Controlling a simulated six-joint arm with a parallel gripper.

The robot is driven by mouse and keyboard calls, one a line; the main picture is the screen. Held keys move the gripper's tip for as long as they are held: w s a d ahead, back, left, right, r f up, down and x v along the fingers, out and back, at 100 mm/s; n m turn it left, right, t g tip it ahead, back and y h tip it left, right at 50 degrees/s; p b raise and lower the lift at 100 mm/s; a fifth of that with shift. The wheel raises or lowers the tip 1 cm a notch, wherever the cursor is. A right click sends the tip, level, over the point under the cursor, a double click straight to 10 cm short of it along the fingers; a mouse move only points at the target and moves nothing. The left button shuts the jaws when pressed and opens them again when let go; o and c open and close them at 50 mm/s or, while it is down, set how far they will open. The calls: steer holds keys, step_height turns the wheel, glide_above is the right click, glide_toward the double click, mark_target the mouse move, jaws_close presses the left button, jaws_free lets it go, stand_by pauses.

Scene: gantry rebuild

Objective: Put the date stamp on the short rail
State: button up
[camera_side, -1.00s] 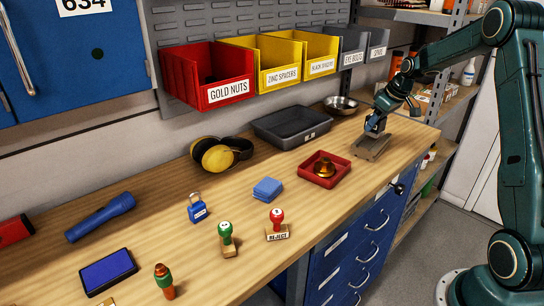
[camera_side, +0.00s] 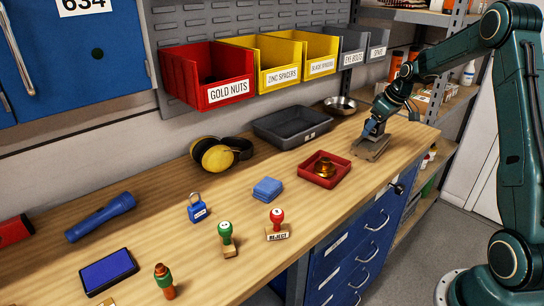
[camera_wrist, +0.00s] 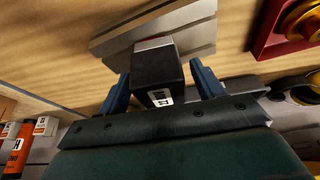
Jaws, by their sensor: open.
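The date stamp (camera_wrist: 157,74) is a black block with a small white label, standing on the short rail in the wrist view. The short rail (camera_wrist: 198,33) is a grey grooved metal plate on the bench; it also shows in the side view (camera_side: 371,152) at the bench's right end. My gripper (camera_wrist: 163,88) is open, with one blue finger on each side of the stamp and a visible gap at the right finger. In the side view my gripper (camera_side: 372,127) is low over the rail and partly hides the stamp. The stamp's underside is hidden.
A red tray (camera_side: 318,181) with a brass part lies left of the rail. A dark grey tray (camera_side: 270,137) and metal bowl (camera_side: 341,105) stand behind. The REJECT stamp (camera_side: 277,227), green stamp (camera_side: 227,240) and blue cloth (camera_side: 267,188) are farther left.

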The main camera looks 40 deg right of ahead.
steer(key=shift+r, duration=0.1)
steer(key=v, duration=1.2)
stand_by(0.4)
steer(key=s+a+r, duration=0.3)
steer(key=a, duration=0.7)
steer(key=s+a+r, duration=0.3)
steer(key=a, duration=0.8)
steer(key=s+a+f, duration=0.2)
steer(key=s+a, duration=0.3)
steer(key=s, duration=0.3)
steer(key=s+a+f+t, duration=0.1)
steer(key=s+a+f, duration=0.1)
steer(key=s+a, duration=0.4)
steer(key=s, duration=0.2)
steer(key=shift+s+a, duration=0.25)
